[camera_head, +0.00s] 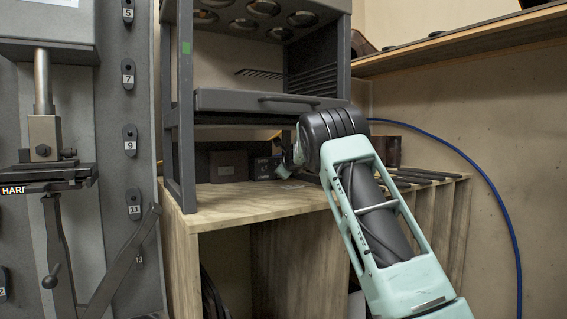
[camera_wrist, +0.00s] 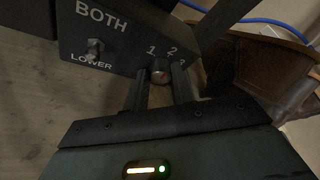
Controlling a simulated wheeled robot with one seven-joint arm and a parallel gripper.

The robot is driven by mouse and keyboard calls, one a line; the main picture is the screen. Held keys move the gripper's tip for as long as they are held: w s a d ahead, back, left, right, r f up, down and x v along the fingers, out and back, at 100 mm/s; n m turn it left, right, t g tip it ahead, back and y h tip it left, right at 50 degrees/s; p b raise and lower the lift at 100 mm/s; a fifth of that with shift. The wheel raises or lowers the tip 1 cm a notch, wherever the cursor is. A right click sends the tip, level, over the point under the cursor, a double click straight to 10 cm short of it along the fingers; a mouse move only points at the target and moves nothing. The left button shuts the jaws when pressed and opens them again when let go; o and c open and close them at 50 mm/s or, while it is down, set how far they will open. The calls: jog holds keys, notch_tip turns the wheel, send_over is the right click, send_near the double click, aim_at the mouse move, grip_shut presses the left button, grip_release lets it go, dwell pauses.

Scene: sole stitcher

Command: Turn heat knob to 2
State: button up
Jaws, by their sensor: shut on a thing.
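The heat knob (camera_wrist: 160,72) is a small round knob on a dark control box (camera_wrist: 110,35), seen in the wrist view. The numbers 1, 2 and 3 are printed around it, with 3 partly hidden by a finger. My gripper (camera_wrist: 161,85) has its two dark fingers on either side of the knob, shut on it. Where the knob points cannot be made out. In the head view my gripper (camera_head: 284,168) is at the front of the control box (camera_head: 263,167), which my arm partly hides.
A toggle switch (camera_wrist: 95,48) between BOTH and LOWER sits left of the knob. The box stands on a wooden bench (camera_head: 235,200) beneath a dark metal rack (camera_head: 262,101). A brown object (camera_wrist: 285,75) and a blue cable (camera_wrist: 275,22) are to the right.

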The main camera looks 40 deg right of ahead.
jog(key=shift+m+y+p, duration=0.3)
jog(key=shift+p, duration=0.15)
jog(key=o, duration=1)
jog(key=s+a+b, duration=0.2)
jog(key=s, duration=0.2)
jog(key=s+a+b, duration=0.2)
jog(key=s+b, duration=0.1)
jog(key=s, duration=0.1)
jog(key=s+a+b, duration=0.2)
jog(key=s, duration=0.2)
jog(key=shift+a+r, duration=0.2)
jog(key=shift+r, duration=0.2)
jog(key=shift+s+a+b, duration=0.3)
jog(key=shift+s+b, duration=0.1)
jog(key=shift+s, duration=0.15)
